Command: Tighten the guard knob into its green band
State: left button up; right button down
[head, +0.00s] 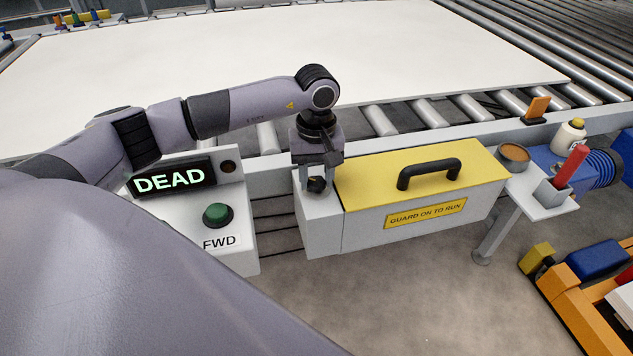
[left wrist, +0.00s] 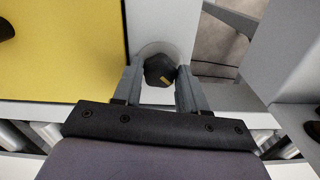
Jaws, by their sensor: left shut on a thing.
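The guard knob (head: 317,184) is a small black knob on the white block at the left end of the yellow guard (head: 420,178). In the left wrist view the knob (left wrist: 160,70) is dark and faceted, with a small yellow mark on its face, and a pale ring surrounds it. My left gripper (head: 316,178) points down over the block, and its two fingers (left wrist: 161,82) are shut on the knob from both sides. I cannot make out a green band in either view. My right gripper is not in view.
A control box with a "DEAD" display (head: 170,178) and a green FWD button (head: 217,215) stands left of the guard. The guard has a black handle (head: 430,172). A small shelf (head: 540,195) with a red-handled item stands right. Rollers and a large white sheet (head: 270,45) lie behind.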

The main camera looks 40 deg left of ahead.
aim_at(316, 181)
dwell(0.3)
pick_arm(q)
jog(key=o, duration=1.1)
jog(key=shift+c, duration=0.2)
jog(key=shift+r, duration=3.6)
